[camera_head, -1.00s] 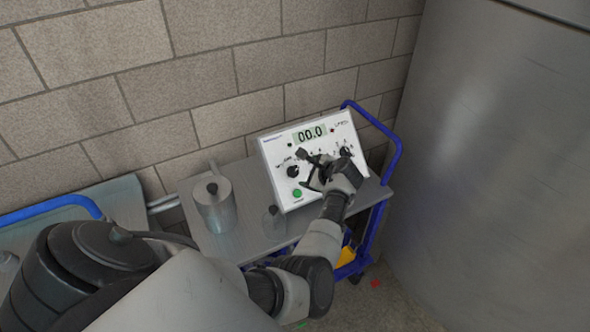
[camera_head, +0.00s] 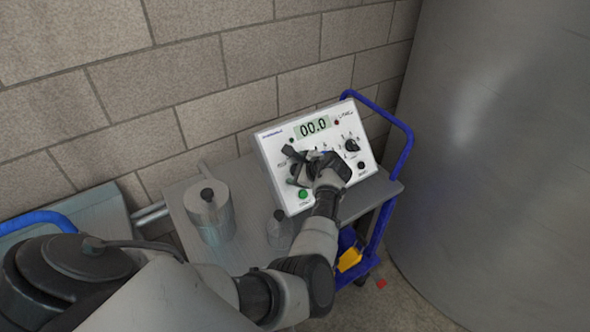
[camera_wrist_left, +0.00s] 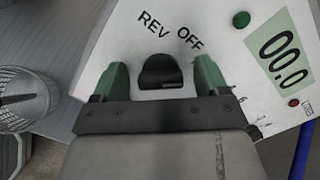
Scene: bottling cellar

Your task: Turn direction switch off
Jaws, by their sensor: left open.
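The direction switch is a black knob (camera_wrist_left: 160,71) on a white control box (camera_head: 268,155), with the labels REV and OFF printed beside it in the left wrist view. Which label it points at I cannot tell. My left gripper (camera_wrist_left: 160,78) is open, with one green-padded finger on each side of the knob and visible gaps between. In the head view my left gripper (camera_head: 302,166) is in front of the box's lower left part and mostly hides the knob. My right gripper is not in view.
The box has a display (camera_head: 313,127) reading 00.0, a second black knob (camera_head: 351,145) and a green button (camera_head: 303,194). It stands on a grey cart (camera_head: 185,215) with a blue handle (camera_head: 402,125).

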